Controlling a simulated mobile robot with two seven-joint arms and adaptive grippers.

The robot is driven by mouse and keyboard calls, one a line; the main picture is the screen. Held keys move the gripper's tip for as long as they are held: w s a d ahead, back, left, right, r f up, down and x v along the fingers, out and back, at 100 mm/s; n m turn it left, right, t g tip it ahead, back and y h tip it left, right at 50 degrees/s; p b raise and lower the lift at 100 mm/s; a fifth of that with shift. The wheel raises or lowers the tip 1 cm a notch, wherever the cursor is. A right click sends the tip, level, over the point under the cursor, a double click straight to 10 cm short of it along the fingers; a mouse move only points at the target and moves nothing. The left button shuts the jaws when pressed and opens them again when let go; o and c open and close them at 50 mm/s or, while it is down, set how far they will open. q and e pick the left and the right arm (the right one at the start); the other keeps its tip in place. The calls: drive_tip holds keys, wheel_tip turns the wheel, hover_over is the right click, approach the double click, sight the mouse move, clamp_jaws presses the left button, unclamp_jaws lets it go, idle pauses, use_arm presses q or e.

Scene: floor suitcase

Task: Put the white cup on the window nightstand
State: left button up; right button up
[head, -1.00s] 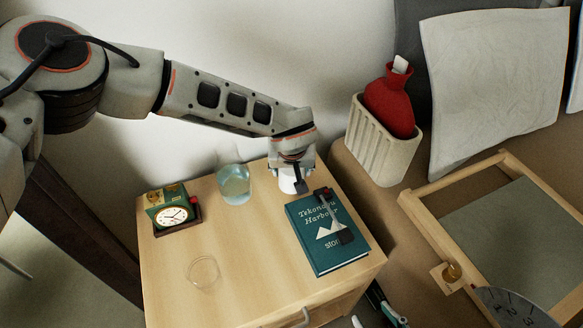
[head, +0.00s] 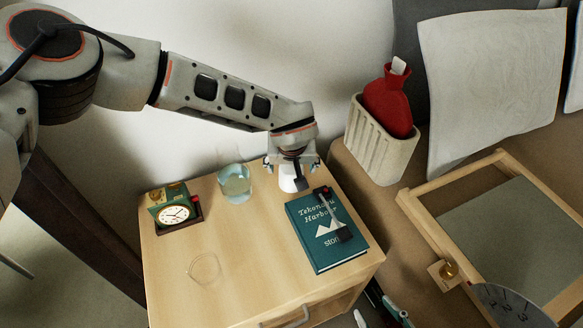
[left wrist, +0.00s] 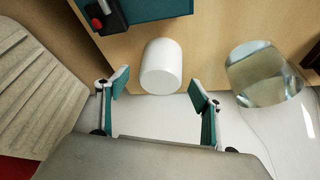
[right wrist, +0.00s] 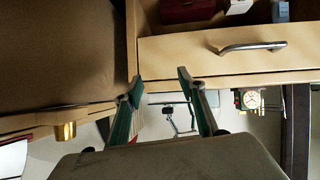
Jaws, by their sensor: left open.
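The white cup (head: 288,185) stands at the back of the wooden nightstand (head: 235,290), between a clear glass and a teal book. My left gripper (head: 293,166) is over the cup from the wall side and partly hides it. In the left wrist view the cup (left wrist: 162,66) stands just beyond the two spread fingertips (left wrist: 159,90), apart from both pads. My left gripper is open and empty. My right gripper (right wrist: 158,85) is open and empty in the right wrist view, low in front of a drawer with a metal handle (right wrist: 248,47).
The glass of water (head: 235,184) is left of the cup. The teal book (head: 326,235) with a dark object on it is at right. A clock (head: 173,210) and a clear ring-like item (head: 204,269) are at left. A ribbed bin (head: 378,145) holds a red bottle.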

use_arm(q)
drive_tip(key=p+v, duration=0.2)
drive_tip(key=v, duration=0.8)
drive_tip(key=shift+p, duration=0.3)
use_arm(e)
drive_tip(key=shift+s+d+f+g+h, duration=0.15)
drive_tip(key=shift+s+d+f, duration=0.15)
drive_tip(key=shift+d, duration=0.2)
drive_tip(key=shift+s+d+f+g+h, duration=0.15)
drive_tip(key=shift+s+d+f, duration=0.1)
drive_tip(key=shift+d, duration=0.25)
use_arm(q)
drive_tip(key=shift+r, duration=0.15)
